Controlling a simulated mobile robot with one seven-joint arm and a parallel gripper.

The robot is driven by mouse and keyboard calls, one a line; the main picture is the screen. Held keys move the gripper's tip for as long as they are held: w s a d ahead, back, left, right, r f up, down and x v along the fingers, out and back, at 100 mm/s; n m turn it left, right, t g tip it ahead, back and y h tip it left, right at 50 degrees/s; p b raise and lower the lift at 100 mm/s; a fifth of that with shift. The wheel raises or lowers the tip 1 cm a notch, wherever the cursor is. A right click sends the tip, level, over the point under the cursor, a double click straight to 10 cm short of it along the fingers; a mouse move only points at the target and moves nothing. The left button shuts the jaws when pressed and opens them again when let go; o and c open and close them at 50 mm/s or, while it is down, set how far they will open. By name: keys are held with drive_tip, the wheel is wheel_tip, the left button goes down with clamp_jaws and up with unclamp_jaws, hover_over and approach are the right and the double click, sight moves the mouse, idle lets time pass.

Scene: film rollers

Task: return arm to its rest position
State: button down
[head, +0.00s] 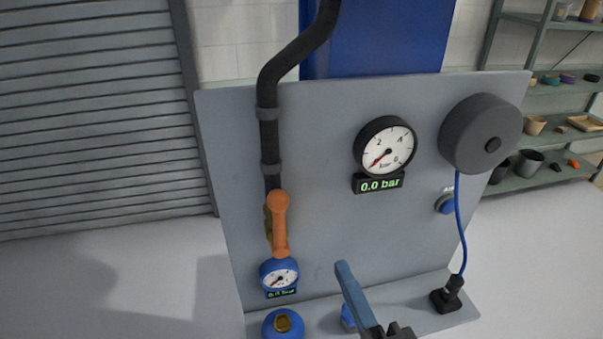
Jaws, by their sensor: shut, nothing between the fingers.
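My gripper (344,270) enters from the bottom edge, right of centre. Its blue-grey fingers show as one narrow bar pointing up and to the left, with no gap and nothing held. Its dark body is cut off by the bottom edge, and most of my arm is out of view. It stands in front of the lower part of the grey panel (325,225), to the right of the orange lever (280,224). I cannot tell whether it touches the panel's base.
A blue-rimmed gauge (279,277) and a blue fitting (283,325) are left of my gripper. A large gauge (386,147) reads 0.0 bar. A grey drum (480,134) has a blue cable (461,225) running to a black plug (447,298). Floor (120,285) at left is clear.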

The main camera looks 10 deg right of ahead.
drive_tip(key=w+a+r+n+t, duration=0.2)
drive_tip(key=w+a+r+n, duration=0.15)
drive_tip(key=r, duration=0.55)
drive_tip(key=w+a+r+n+t, duration=0.1)
drive_tip(key=w+a+r+n, duration=0.1)
drive_tip(key=r+n, duration=0.45)
drive_tip(key=s+a+r+n+t, duration=0.2)
drive_tip(key=r, duration=0.5)
drive_tip(key=s+a+r+n+t+h, duration=0.1)
drive_tip(key=s+a+r+n+t, duration=0.1)
drive_tip(key=r, duration=0.6)
drive_tip(key=s+a+r+n+t, duration=0.2)
drive_tip(key=s+r, duration=0.1)
drive_tip(key=r, duration=0.5)
drive_tip(key=shift+s+r+h, duration=0.2)
drive_tip(key=shift+s+h, duration=0.1)
